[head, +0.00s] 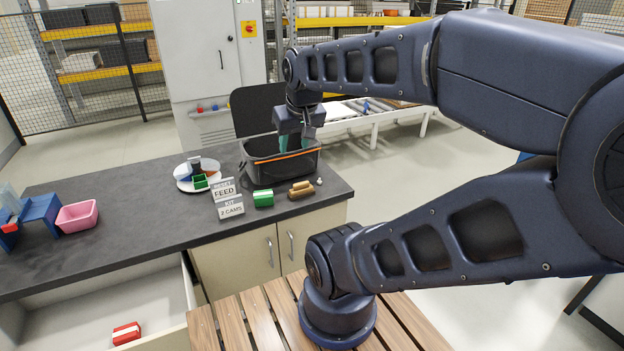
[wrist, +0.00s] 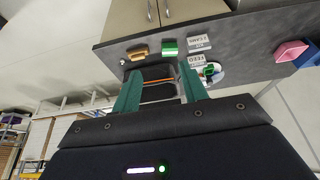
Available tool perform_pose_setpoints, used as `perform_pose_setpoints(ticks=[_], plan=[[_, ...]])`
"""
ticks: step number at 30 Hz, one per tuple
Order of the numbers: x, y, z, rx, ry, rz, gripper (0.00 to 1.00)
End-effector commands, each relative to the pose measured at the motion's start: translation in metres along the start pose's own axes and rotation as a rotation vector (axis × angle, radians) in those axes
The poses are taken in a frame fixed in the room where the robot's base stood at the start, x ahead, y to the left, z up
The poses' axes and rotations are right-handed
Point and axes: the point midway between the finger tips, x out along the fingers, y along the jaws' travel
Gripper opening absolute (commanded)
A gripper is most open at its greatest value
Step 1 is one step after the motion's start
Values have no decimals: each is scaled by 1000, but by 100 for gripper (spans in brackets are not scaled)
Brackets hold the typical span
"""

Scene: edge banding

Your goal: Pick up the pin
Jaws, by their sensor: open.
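A small pale upright piece (head: 319,182), which may be the pin, stands near the right end of the dark counter; it is too small to identify surely. It seems to show in the wrist view as a small spot (wrist: 122,62). My gripper (head: 297,146) is over the black bin (head: 262,175) with an orange band, its fingertips near or inside the rim; I cannot tell how deep. In the wrist view my gripper (wrist: 158,72) has its two green fingers apart, with part of the bin showing between them. Nothing is held. The bin's inside is mostly hidden.
Beside the bin lie a brown wooden piece (head: 301,189), a green block (head: 263,198), signs reading FEED (head: 224,190) and 2 CAMS (head: 231,208), and a round divided tray (head: 184,184). A pink bin (head: 77,215) stands left. An open drawer (head: 160,305) juts out below.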

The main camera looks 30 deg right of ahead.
Motion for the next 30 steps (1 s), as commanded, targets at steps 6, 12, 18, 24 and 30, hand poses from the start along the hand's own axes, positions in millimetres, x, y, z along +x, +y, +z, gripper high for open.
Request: perform_pose_setpoints(ticks=[6, 12, 18, 24, 30], plan=[[12, 10, -19, -82, -42, 63, 43], [36, 29, -51, -248, -126, 157, 43], [64, 49, -83, -425, -216, 223, 43], [98, 71, -112, -608, -312, 257, 43], [138, 93, -138, -791, -403, 261, 43]])
